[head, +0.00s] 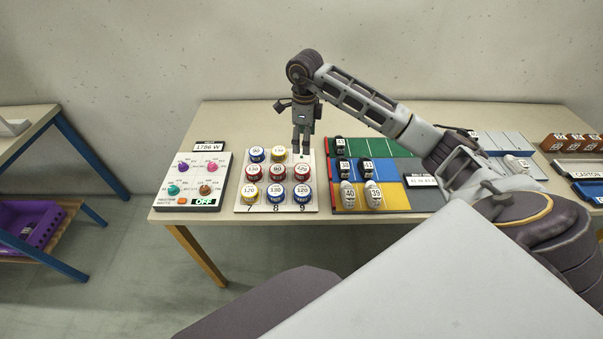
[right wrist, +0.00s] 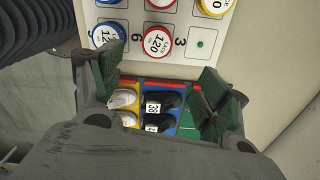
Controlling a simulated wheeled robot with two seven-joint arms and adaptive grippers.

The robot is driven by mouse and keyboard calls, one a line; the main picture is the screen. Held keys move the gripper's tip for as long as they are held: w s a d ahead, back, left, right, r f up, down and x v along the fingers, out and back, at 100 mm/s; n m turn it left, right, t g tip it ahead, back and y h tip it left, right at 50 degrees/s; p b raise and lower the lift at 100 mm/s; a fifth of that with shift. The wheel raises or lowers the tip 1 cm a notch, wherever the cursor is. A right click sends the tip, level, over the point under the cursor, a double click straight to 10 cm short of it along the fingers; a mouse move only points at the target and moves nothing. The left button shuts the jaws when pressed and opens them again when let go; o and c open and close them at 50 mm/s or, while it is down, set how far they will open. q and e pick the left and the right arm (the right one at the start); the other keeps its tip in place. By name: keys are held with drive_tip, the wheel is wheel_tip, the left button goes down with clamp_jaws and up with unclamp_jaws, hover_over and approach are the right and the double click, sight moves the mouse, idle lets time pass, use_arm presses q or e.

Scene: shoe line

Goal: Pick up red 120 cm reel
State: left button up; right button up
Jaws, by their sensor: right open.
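The red 120 reel (head: 302,171) sits on the white reel board (head: 241,207), in the right column of the middle row. In the right wrist view this red reel (right wrist: 157,42) shows its 120 label at the top, beyond the fingertips. My right gripper (head: 301,150) points down at the far right part of the board, behind the red reel in the head view. In its wrist view the right gripper (right wrist: 157,88) has its fingers wide apart with no reel between them. My left gripper is not in view.
Close neighbours are a blue reel (head: 302,193) in front and another red reel (head: 277,172) to the left. An empty spot with a green dot (right wrist: 200,44) lies behind. A control panel (head: 162,193) stands left; a coloured shoe mat (head: 405,196) lies right.

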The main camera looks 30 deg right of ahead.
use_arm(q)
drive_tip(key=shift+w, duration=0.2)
use_arm(e)
hover_over(304, 168)
wheel_tip(304, 168, down, 7)
drive_tip(key=shift+w+p, duration=0.1)
drive_tip(key=shift+p, duration=0.2)
drive_tip(key=shift+f, duration=0.65)
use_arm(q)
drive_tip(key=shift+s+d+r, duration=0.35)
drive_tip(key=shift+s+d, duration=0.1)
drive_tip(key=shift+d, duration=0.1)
use_arm(e)
drive_tip(key=shift+f, duration=0.15)
